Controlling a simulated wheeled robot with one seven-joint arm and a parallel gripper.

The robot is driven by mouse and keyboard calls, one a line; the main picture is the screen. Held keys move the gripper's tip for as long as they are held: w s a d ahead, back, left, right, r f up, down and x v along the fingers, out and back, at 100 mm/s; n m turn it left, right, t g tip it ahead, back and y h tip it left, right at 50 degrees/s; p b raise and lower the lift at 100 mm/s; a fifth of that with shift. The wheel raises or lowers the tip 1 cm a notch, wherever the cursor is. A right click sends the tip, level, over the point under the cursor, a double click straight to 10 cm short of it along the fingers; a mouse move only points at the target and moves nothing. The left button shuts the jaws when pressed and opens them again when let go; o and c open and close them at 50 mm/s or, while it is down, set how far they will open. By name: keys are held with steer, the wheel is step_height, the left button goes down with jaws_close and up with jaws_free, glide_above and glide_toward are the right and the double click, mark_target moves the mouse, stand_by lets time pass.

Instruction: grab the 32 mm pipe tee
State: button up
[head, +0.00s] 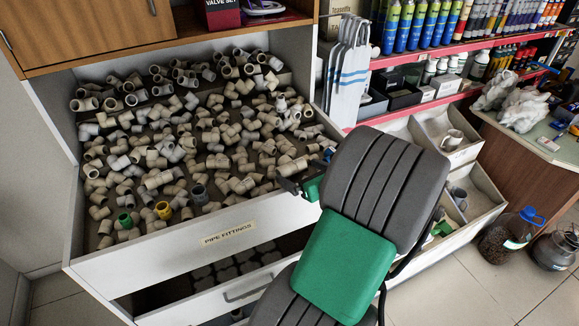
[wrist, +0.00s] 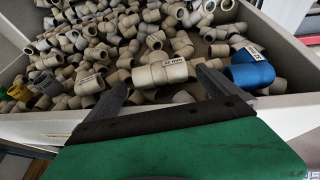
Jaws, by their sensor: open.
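My gripper (wrist: 163,79) is open in the wrist view, its two dark fingers apart. A beige pipe fitting with a small printed label (wrist: 160,74) lies between and just beyond the fingertips; the label is too small to read surely. It looks like the 32 mm pipe tee, but its full shape is partly hidden. I cannot tell whether the fingers touch it. In the head view, my gripper (head: 303,178) is at the drawer's right front corner, by beige fittings.
The pipe fittings drawer (head: 170,250) is full of loose beige fittings. A blue labelled fitting (wrist: 249,70) lies close to the right finger. The drawer's front wall (wrist: 40,127) runs below the fingers.

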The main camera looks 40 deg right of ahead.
mark_target(295, 169)
steer(key=x, duration=0.4)
steer(key=shift+w+f, duration=0.1)
steer(key=shift+w, duration=0.05)
steer(key=shift+c, duration=0.2)
steer(key=c, duration=1.3)
